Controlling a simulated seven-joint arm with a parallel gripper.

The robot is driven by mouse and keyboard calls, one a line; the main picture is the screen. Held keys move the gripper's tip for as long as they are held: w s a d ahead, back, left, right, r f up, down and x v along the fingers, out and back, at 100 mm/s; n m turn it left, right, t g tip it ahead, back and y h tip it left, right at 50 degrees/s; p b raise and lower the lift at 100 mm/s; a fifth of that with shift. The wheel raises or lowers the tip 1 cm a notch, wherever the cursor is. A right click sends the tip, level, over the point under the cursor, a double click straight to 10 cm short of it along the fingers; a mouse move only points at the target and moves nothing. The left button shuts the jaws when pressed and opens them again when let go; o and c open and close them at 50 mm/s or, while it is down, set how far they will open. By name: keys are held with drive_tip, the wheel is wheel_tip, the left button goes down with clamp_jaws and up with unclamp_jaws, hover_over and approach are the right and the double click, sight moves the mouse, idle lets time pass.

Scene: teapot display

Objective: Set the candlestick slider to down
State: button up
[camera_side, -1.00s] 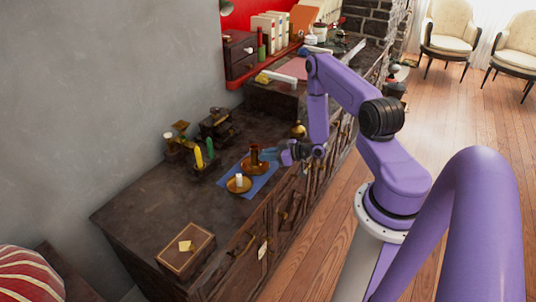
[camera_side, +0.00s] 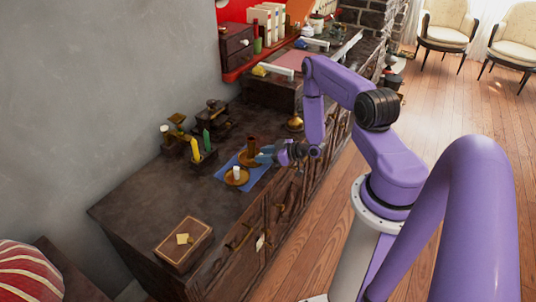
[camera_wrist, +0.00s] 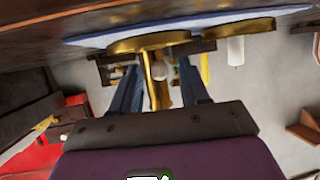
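A brass candlestick (camera_side: 252,147) with a tall tube and a round dish stands on a blue cloth (camera_side: 222,172) on the dark cabinet top. In the wrist view it appears upside down, with its dish (camera_wrist: 150,43) above and its tube (camera_wrist: 153,82) hanging down. A small pale part (camera_wrist: 160,70) shows beside the tube; I cannot tell if it is the slider. My gripper (camera_side: 262,154) is at the candlestick's right side. In the wrist view my gripper (camera_wrist: 160,80) has its two blue fingers apart, one on each side of the tube, with gaps visible.
A second brass dish (camera_side: 236,181) with a short white candle (camera_side: 237,171) stands close in front. Green and yellow candles (camera_side: 207,141) and a brass scale stand behind, by the wall. A wooden box (camera_side: 184,243) lies at the near end. The cabinet top between is clear.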

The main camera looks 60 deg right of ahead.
drive_tip(key=v, duration=1.7)
drive_tip(key=shift+s, duration=0.2)
